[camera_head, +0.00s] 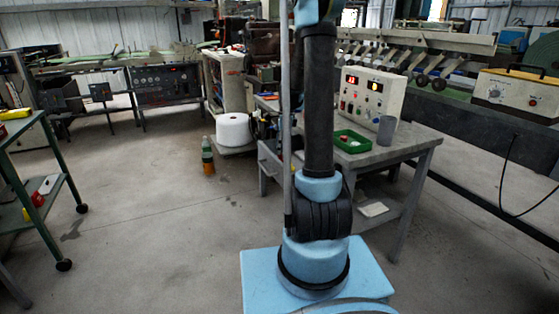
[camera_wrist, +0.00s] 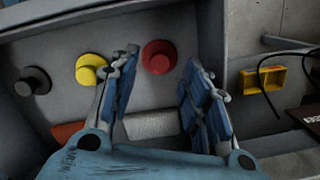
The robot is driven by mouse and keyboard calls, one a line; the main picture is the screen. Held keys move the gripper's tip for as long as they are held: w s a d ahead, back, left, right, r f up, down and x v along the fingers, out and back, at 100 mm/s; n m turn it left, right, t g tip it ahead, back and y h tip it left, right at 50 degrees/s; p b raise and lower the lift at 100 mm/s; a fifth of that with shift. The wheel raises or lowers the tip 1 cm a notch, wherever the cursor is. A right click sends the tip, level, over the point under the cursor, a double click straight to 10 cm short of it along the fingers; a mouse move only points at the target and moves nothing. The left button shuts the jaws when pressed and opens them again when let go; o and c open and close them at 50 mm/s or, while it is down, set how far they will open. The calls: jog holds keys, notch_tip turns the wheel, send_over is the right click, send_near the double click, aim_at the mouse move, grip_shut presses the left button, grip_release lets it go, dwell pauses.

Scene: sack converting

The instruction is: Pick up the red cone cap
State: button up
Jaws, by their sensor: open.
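The red cone cap (camera_wrist: 159,57) shows in the wrist view as a round red piece with a raised middle, on a grey surface near a grey wall. My gripper (camera_wrist: 161,68) is open and empty, with one blue-padded finger on each side of the cap in the picture. The gap in height between fingertips and cap is hard to tell. A similar yellow piece (camera_wrist: 88,70) lies left of the left finger, and a dark grey one (camera_wrist: 33,81) is farther left. I cannot make out the red cap or my gripper in the head view.
In the wrist view, a ribbed whitish piece (camera_wrist: 152,125) and an orange-red piece (camera_wrist: 66,133) lie nearer my gripper. A yellow tray (camera_wrist: 262,78) sits beyond the right wall. In the head view, a table (camera_head: 408,146) holds a green tray (camera_head: 338,143) and grey cup (camera_head: 387,130).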

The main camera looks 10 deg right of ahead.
aim_at(280, 157)
jog(key=shift+a+f, duration=0.15)
jog(key=shift+f, duration=0.7)
jog(key=shift+a+f, duration=0.15)
jog(key=shift+f, duration=0.65)
jog(key=c, duration=0.9)
